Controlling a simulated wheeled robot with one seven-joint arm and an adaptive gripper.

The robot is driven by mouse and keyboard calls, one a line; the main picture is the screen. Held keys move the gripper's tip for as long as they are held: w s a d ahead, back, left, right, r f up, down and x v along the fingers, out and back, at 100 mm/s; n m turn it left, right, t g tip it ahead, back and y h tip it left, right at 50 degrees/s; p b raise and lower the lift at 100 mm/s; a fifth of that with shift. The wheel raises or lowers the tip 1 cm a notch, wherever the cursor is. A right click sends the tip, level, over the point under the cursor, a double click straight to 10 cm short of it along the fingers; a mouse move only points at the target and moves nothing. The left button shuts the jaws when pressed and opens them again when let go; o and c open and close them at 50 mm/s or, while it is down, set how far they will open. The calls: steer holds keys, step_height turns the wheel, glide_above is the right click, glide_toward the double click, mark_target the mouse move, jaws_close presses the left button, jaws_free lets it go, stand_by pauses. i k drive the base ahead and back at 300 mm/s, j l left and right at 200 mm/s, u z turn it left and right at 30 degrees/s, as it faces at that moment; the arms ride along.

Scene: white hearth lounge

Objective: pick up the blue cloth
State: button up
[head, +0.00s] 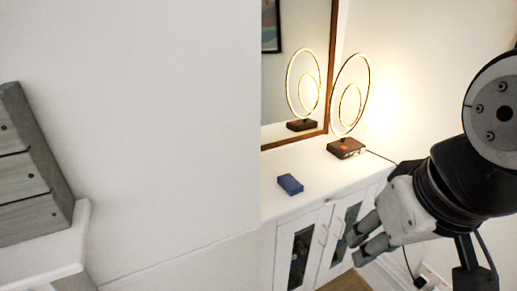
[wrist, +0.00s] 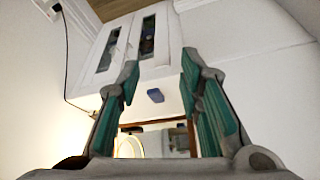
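The blue cloth (head: 290,184) is a small folded blue block lying on the white cabinet top (head: 322,172) in the head view, left of the lamp. In the wrist view the blue cloth (wrist: 156,95) shows small and distant, between my fingers in the picture. My gripper (head: 361,247) is at the right of the head view, in front of the cabinet and apart from the cloth. In the wrist view my gripper (wrist: 160,65) has its two fingers spread wide with nothing between them.
A lit ring lamp (head: 346,148) stands on the cabinet top, its cable running right. A framed mirror (head: 300,75) is behind it. Glass-fronted cabinet doors (head: 318,242) face the room. A grey slatted wooden object (head: 30,170) sits on a white ledge (head: 50,240) at left.

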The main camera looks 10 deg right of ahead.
mark_target(290, 183)
steer(key=i+l+z, duration=0.2)
steer(key=i+l, duration=0.35)
steer(key=i+l+z, duration=0.15)
steer(key=i+l, duration=0.3)
steer(key=i, duration=0.3)
